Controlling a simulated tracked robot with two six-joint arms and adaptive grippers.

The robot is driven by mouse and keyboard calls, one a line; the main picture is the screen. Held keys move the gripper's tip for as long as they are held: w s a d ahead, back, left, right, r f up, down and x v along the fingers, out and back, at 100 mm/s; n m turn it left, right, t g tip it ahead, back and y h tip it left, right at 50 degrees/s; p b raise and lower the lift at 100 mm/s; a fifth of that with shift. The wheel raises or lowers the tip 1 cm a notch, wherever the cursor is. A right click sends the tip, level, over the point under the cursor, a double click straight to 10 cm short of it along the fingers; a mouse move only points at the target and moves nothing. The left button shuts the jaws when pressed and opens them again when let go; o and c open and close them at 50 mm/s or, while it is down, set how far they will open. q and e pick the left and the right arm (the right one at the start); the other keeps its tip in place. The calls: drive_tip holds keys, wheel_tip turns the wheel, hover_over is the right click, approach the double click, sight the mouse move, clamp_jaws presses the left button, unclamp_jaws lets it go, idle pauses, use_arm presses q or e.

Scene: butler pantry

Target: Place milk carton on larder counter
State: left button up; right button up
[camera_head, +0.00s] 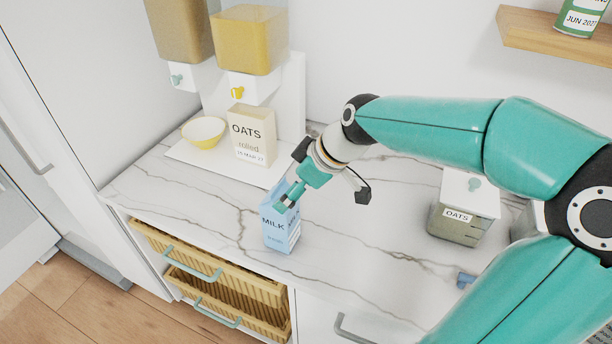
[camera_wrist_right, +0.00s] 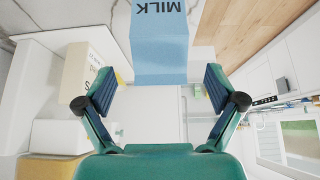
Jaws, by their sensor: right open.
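The light blue milk carton (camera_head: 279,230) stands upright on the white marble counter (camera_head: 350,262), close to its front edge. My right gripper (camera_head: 288,198) is at the carton's upper part in the head view and hides some of its top. In the right wrist view the carton (camera_wrist_right: 160,45) lies between the two spread fingers of my right gripper (camera_wrist_right: 160,82), with room on both sides. That gripper is open, and neither finger appears to touch the carton. My left gripper is in neither view.
An oats packet (camera_head: 251,135) and a yellow bowl (camera_head: 203,132) stand under grain dispensers (camera_head: 248,45) at the back left. An oats canister (camera_head: 464,212) stands to the right. Wicker drawers (camera_head: 215,270) are below the counter edge. The counter's middle is clear.

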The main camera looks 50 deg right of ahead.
drive_tip(key=v, duration=0.5)
drive_tip(key=shift+s+r, duration=0.15)
drive_tip(key=shift+r, duration=0.2)
